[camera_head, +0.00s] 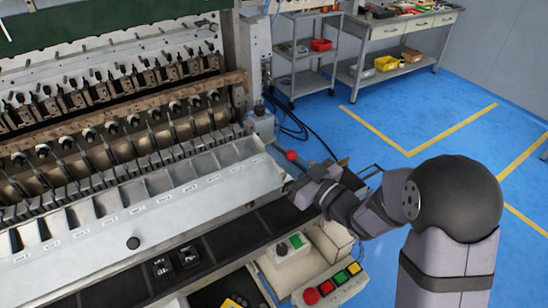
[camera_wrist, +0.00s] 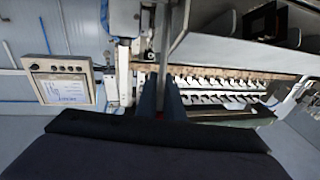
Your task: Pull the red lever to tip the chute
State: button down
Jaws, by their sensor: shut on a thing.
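The red lever shows as a round red knob (camera_head: 291,155) at the right end of the machine, just beyond my gripper (camera_head: 298,184). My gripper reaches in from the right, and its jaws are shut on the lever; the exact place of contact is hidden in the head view. In the wrist view, the dark fingers (camera_wrist: 160,92) are close together, with a small bit of red low between them. The chute (camera_head: 150,205) is a long pale sloping panel with labelled lanes along the machine's front. Its right end is close to my gripper.
A dark conveyor belt (camera_head: 215,240) runs below the chute and carries two small black parts (camera_head: 188,256). A button panel (camera_head: 335,285) stands at the front right. A shelf cart (camera_head: 305,60) and a workbench (camera_head: 400,30) stand behind. The blue floor at right is open.

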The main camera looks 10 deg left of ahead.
jog(key=shift+s+d+r+t+y+b, duration=0.2)
jog(key=shift+d+r+y+b, duration=0.15)
jog(key=shift+b, duration=0.2)
jog(key=shift+s+d+r+t+y+b, duration=0.1)
jog(key=shift+d+r+t+y+b, duration=0.1)
jog(key=shift+r+b, duration=0.3)
jog(key=shift+s+d+r+b, duration=0.15)
jog(key=shift+s+d+b, duration=0.05)
jog(key=shift+b, duration=0.3)
jog(key=shift+y, duration=0.25)
jog(key=c, duration=1.8)
grip_release()
jog(key=shift+d+r, duration=0.1)
jog(key=b+v, duration=0.1)
jog(key=v, duration=0.3)
jog(key=b+v, duration=0.1)
jog(key=v, duration=0.3)
jog(key=shift+s+r+b, duration=0.1)
jog(key=shift+s+b, duration=0.2)
